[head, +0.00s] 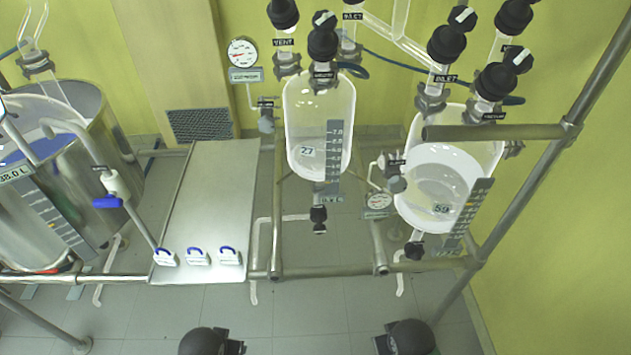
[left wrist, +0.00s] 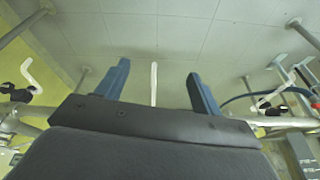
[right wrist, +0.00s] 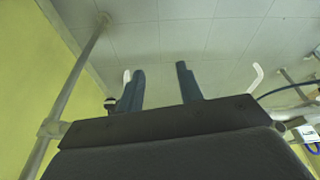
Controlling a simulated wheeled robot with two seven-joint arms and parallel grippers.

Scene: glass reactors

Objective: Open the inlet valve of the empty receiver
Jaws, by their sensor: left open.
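Two glass receivers hang on the frame. The left receiver (head: 318,105), tagged 27, looks clear and empty. The right receiver (head: 422,160), tagged 59, holds white contents. An INLET label (head: 352,16) sits above and right of the left receiver; its knob is not clearly shown at the top edge. A black knob with a white pointer (head: 323,42) stands over the left receiver, with a VENT knob (head: 283,13) to its left. My left gripper (left wrist: 158,75) is open and empty, and my right gripper (right wrist: 160,70) is open and empty; both have floor behind their fingers.
Several black valve knobs (head: 447,44) crowd the right receiver's top. A slanted metal rail (head: 530,180) stands at right. A steel tray (head: 210,190) with white blue-handled pieces (head: 198,257) lies left of the receivers. A steel tank (head: 85,130) stands far left.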

